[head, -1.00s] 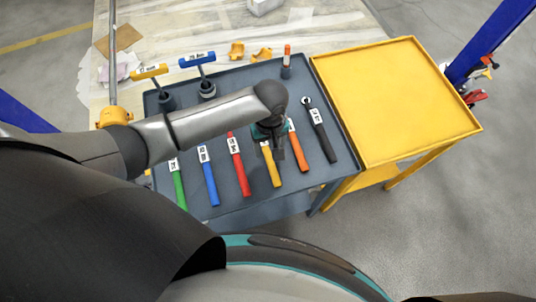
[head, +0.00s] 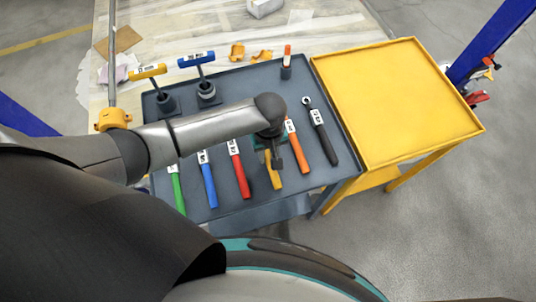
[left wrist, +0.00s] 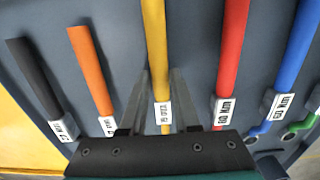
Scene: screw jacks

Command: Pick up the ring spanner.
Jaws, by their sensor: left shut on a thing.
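Several long-handled tools with white labels lie in a row on the dark grey tray top (head: 225,215). My left gripper (head: 278,163) is over the yellow-handled tool (head: 274,180) and shut on it; the arm hides its upper part. In the left wrist view the fingers (left wrist: 159,85) lie along both sides of the yellow handle (left wrist: 154,35), by its label. The black-handled tool (head: 324,140) shows a ring head at its far end. Orange (head: 297,148), red (head: 240,175), blue (head: 208,185) and green (head: 178,190) tools lie beside it. My right gripper is not in view.
Two T-handled tools, yellow (head: 148,71) and blue (head: 196,59), stand upright at the back left. A small orange-topped piece (head: 286,62) stands at the back right. An empty yellow table (head: 395,95) adjoins on the right.

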